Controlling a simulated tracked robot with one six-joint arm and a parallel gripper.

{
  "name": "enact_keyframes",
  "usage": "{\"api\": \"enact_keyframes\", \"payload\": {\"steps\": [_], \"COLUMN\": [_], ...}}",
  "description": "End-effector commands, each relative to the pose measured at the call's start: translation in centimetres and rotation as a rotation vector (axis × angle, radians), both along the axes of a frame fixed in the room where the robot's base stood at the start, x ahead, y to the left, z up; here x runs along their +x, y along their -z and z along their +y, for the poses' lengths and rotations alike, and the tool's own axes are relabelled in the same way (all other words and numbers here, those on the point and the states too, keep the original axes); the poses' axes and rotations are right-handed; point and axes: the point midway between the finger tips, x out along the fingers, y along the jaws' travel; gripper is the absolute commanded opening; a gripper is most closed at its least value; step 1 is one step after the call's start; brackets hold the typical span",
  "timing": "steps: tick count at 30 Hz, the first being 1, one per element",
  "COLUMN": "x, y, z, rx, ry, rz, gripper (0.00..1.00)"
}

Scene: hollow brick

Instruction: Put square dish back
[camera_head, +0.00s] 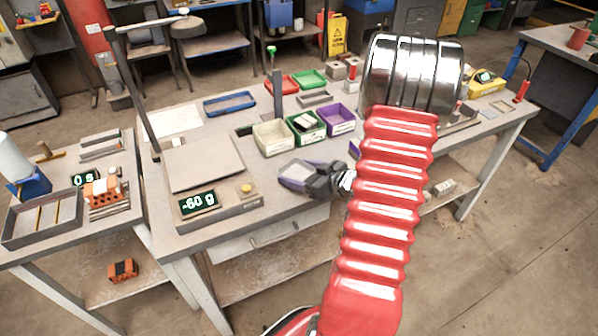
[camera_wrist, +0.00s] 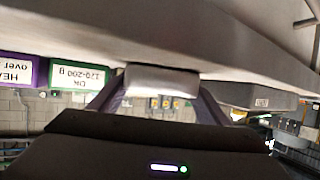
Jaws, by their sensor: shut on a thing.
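My gripper (camera_head: 294,176) is low over the front of the bench, just right of the scale, with its purple fingers pointing left. In the wrist view it is shut (camera_wrist: 160,88) on a pale grey piece (camera_wrist: 162,80), which looks like part of the square dish. Its full outline is hard to make out, and the fingers hide some of it. The scale (camera_head: 205,162) has a bare flat plate, and its display (camera_head: 199,200) reads -60 g.
Beige (camera_head: 272,138), green (camera_head: 306,126) and purple (camera_head: 339,120) bins stand behind my gripper. The green one holds pale blocks. A blue tray (camera_head: 229,103) lies further back. A tall post (camera_head: 131,90) rises at the scale's left. My red arm hides part of the bench's right side.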

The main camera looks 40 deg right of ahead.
Motion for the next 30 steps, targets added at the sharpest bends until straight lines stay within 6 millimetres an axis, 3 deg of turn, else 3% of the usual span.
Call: {"api": "enact_keyframes", "payload": {"steps": [2,3,10,21,30], "x": [0.0,0.0,0.0,-0.1,-3.2], "y": [0.2,0.2,0.1,-0.2,-1.5], "z": [0.0,0.0,0.0,0.0,-0.5], "rx": [0.001,0.000,0.000,-0.001,-0.001], "ry": [-0.001,0.000,0.000,0.001,0.004], "rz": [0.000,0.000,0.000,0.000,-0.001], "gripper": [0.48,0.73,0.89,0.89,0.89]}}
